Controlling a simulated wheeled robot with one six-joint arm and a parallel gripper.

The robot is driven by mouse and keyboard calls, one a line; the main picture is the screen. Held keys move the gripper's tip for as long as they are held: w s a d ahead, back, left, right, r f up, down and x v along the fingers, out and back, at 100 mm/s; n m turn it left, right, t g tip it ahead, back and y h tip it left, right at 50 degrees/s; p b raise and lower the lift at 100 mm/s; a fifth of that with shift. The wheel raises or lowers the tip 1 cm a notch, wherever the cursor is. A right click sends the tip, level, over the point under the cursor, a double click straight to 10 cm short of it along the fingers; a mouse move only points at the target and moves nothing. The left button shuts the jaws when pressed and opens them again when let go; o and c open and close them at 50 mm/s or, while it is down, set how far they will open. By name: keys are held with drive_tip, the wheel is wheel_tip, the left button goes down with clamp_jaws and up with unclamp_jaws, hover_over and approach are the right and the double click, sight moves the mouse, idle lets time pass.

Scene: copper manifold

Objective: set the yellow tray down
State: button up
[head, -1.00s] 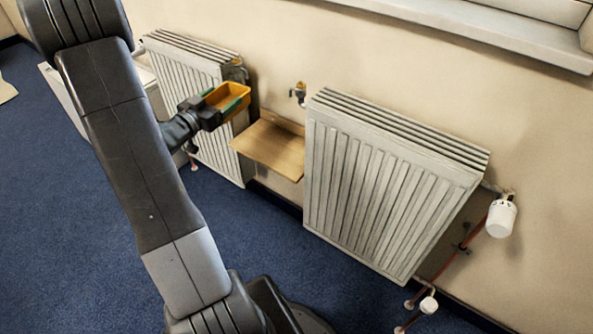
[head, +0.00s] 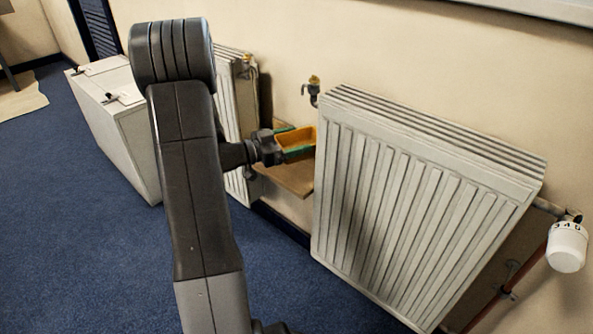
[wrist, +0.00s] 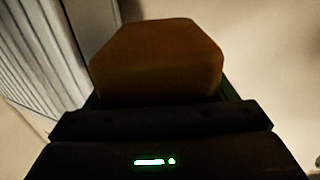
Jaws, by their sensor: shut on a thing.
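The yellow tray (head: 301,139) is a small open box, seen in the head view between the two radiators. My gripper (head: 285,145) is shut on it, with green-edged fingers along its sides. The tray is over or near the wooden shelf (head: 290,180) on the wall; I cannot tell whether they touch. In the wrist view the tray (wrist: 157,58) looks dark orange-brown and fills the middle beyond the gripper's dark body. The tray's inside and underside are partly hidden.
A large white radiator (head: 400,210) stands close to the right of the shelf. Another radiator (head: 228,95) is behind my arm at left. A brass valve (head: 314,90) sticks out of the wall above the shelf. A white cabinet (head: 122,120) stands farther left on blue carpet.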

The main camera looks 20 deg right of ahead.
wheel_tip(320, 180, down, 7)
drive_tip(key=b, duration=0.2)
drive_tip(key=shift+f+b, duration=0.2)
drive_tip(key=shift+b, duration=0.15)
drive_tip(key=shift+f, duration=0.1)
drive_tip(key=o, duration=1)
drive_tip(key=a+p, duration=0.3)
drive_tip(key=a, duration=0.9)
